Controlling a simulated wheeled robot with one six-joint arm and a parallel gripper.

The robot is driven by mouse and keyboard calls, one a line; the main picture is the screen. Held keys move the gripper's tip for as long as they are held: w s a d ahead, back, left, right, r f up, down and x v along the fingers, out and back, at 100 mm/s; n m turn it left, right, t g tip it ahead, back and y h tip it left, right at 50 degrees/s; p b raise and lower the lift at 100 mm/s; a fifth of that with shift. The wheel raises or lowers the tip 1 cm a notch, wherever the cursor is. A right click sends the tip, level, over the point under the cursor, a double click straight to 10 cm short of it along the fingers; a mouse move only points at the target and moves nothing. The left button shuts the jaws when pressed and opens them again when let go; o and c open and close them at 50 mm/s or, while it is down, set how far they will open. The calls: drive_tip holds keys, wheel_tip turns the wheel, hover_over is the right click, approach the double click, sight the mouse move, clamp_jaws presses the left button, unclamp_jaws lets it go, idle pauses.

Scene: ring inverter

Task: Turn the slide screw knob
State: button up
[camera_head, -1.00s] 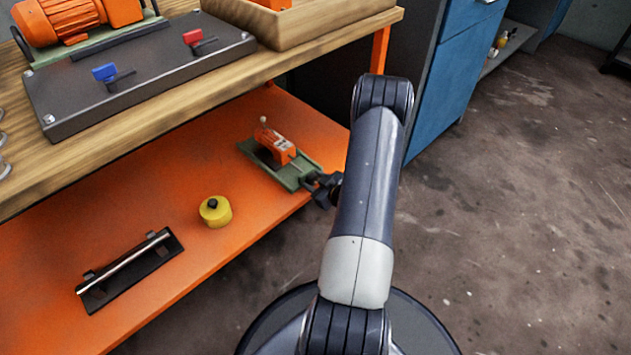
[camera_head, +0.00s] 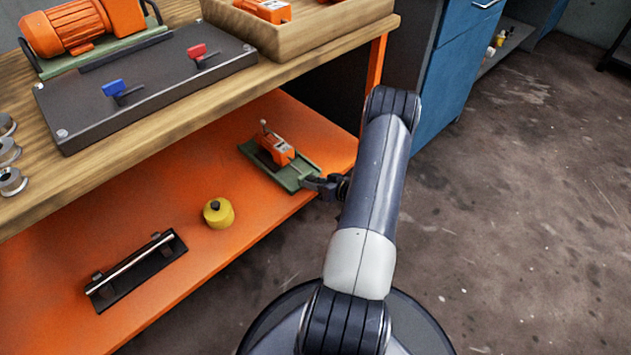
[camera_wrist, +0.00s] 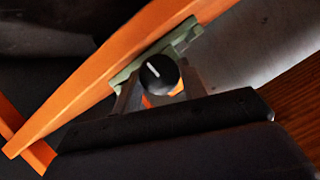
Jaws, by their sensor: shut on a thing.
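The slide device stands on the orange lower shelf, with an orange block (camera_head: 275,149) and a thin upright lever on a green base (camera_head: 290,181). My gripper (camera_head: 311,183) is at the right end of the base, over the shelf's front edge. In the wrist view the black round knob (camera_wrist: 158,74) with a white mark sits between my two fingers, and my gripper (camera_wrist: 160,90) is shut on it. The white mark points up and slightly left. In the head view the knob is hidden by the gripper.
A yellow round weight (camera_head: 218,213) and a black plate with a metal rod (camera_head: 137,270) lie on the orange shelf (camera_head: 190,190). Above is a wooden bench (camera_head: 165,118) with a dark switch panel (camera_head: 150,92). Open floor lies to the right.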

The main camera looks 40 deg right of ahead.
idle(0.3)
drive_tip(key=o, duration=1)
drive_tip(key=p+v, duration=0.3)
drive_tip(key=v, duration=0.8)
drive_tip(key=shift+f, duration=0.1)
drive_tip(key=shift+w, duration=0.1)
